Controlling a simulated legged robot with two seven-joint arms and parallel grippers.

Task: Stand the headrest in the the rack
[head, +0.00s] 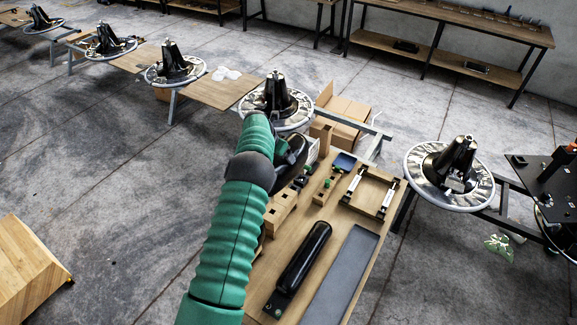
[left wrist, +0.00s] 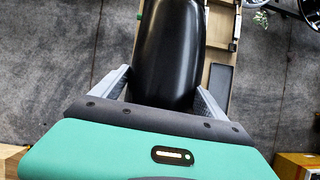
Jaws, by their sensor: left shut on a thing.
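My left gripper (head: 284,150) is shut on the black padded headrest (left wrist: 172,45). In the left wrist view the smooth black pad sits between its two grey fingers. In the head view my green arm and wrist hide most of the held pad, which is over the left side of the wooden workbench (head: 322,212). A wooden frame with two pale-and-black clips (head: 371,191) is on the bench to the right; I cannot tell whether it is the rack. My right gripper is not in view.
Another long black pad (head: 305,252) lies on the bench beside a shallow grey tray (head: 342,275). Slotted wooden blocks (head: 281,208) stand at the left bench edge, close to my arm. Round chair bases (head: 276,100) and a cardboard box (head: 348,118) are beyond.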

